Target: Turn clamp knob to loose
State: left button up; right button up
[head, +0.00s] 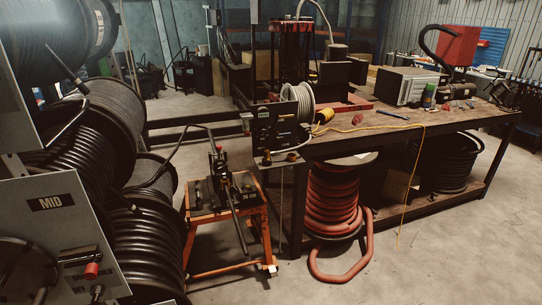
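No gripper or arm of mine shows in the head view. I cannot clearly make out a clamp knob or its setting. A small dark clamp-like device (222,182) with a long upright lever stands on an orange metal stand (262,222) left of the workbench. Small knob-like parts show on it, too small to read. A black control panel (274,127) is at the workbench's left end, with pale labels too small to read. A tall press-like machine with red parts (291,45) stands behind it.
Large black hose reels (75,150) and a grey panel marked MID (50,225) fill the left side. A red hose coil (333,200) sits below. The floor (455,235) at front right is clear.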

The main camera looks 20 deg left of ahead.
aim_at(222, 168)
jog(key=i+u, duration=0.3)
jog(key=i+l+u, duration=0.3)
jog(key=i, duration=0.2)
jog(key=i+l+u, duration=0.15)
jog(key=i+u, duration=0.15)
jog(key=i, duration=0.1)
